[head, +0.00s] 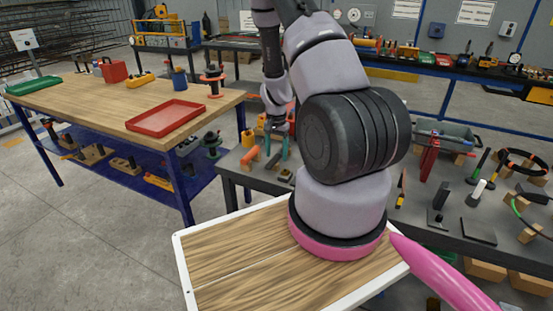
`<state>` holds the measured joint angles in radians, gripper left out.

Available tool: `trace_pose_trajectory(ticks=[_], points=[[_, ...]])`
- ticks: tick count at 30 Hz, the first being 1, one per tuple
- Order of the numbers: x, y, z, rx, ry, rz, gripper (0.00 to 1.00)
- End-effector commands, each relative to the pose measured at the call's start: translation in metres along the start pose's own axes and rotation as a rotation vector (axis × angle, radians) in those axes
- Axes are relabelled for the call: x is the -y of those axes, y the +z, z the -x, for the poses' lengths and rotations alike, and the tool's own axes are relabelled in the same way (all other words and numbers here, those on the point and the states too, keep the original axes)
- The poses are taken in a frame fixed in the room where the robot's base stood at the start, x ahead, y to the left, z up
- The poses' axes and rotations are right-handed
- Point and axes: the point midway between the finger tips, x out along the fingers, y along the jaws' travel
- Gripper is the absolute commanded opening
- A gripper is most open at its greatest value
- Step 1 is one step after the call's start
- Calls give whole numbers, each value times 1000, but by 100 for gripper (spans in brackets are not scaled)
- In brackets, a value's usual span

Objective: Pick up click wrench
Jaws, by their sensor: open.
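My gripper (277,146) is small and far off in the head view, pointing down over the left end of the dark workbench (228,168). It is open, and I see nothing held between its fingers. An orange-handled tool (250,156) lies on the bench just left of the fingers, and another orange tool (273,160) lies below them. I cannot tell whether either one is the click wrench. My own arm hides the middle of the bench. Whether the fingers touch anything is too small to tell.
A wooden table (95,105) at the left carries a red tray (166,118), a green tray (34,86) and a red case (113,71). Right of my arm, the dark bench holds a grey bin (455,130), several tools and wooden blocks. Open floor (90,240) lies front left.

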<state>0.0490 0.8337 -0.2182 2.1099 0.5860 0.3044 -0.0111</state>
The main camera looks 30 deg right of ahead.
Motion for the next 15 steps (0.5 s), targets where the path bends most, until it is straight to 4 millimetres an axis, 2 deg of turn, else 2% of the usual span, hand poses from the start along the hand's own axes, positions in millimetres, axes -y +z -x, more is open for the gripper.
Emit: trace_pose_trajectory(ticks=[6, 7, 12, 15], points=[[0, 0, -1, 0, 0, 0, 68], [0, 0, -1, 0, 0, 0, 64], [0, 0, -1, 0, 0, 0, 0], [0, 0, -1, 0, 0, 0, 0]])
